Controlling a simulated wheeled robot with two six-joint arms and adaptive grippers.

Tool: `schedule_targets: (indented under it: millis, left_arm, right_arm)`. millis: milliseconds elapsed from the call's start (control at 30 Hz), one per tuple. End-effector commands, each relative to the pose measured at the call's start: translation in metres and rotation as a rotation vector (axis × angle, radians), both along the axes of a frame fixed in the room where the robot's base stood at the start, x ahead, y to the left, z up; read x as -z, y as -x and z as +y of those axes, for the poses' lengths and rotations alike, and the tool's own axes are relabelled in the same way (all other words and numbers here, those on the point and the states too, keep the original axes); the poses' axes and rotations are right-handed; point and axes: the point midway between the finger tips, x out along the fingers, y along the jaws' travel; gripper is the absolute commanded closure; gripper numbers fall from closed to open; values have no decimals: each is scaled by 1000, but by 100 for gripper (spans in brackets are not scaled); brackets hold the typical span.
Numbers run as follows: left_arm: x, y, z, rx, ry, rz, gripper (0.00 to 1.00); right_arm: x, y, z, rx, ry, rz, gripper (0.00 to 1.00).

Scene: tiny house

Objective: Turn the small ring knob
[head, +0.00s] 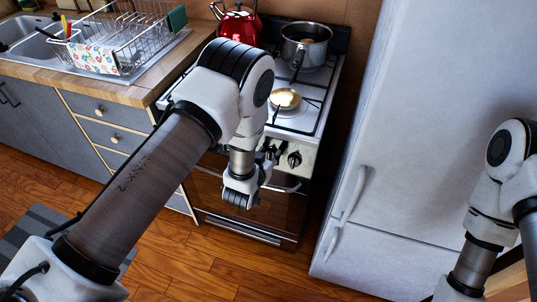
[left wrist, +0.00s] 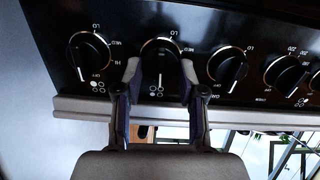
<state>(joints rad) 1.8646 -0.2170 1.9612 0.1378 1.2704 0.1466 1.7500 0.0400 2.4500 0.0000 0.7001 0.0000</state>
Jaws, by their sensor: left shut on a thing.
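The stove (head: 325,95) has a black front panel with a row of round knobs, upside down in the left wrist view. My left gripper (left wrist: 160,75) is shut on one knob (left wrist: 160,62), with a finger on each side of it. That knob's pointer and a burner mark of small circles show between the fingers. In the head view my left arm reaches down to the stove front, and its wrist and forearm hide most of the gripper there. Which knob is the small ring one is not clear from the labels. My right gripper is outside the views.
Another knob (left wrist: 90,55) lies left of the gripped one, and a third (left wrist: 228,66) to its right. A steel pot (head: 306,52) and red kettle (head: 240,24) stand on the stove. The fridge (head: 420,110) is close on the right; wooden floor lies in front.

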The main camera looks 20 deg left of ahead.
Motion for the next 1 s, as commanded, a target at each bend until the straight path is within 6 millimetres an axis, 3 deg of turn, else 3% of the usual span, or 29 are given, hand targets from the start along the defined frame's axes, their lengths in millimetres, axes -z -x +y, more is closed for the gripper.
schedule_targets:
  millis: [1000]
  left_arm:
    - [4, 1, 8, -273, 821, 27, 95]
  right_arm:
    - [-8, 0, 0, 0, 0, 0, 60]
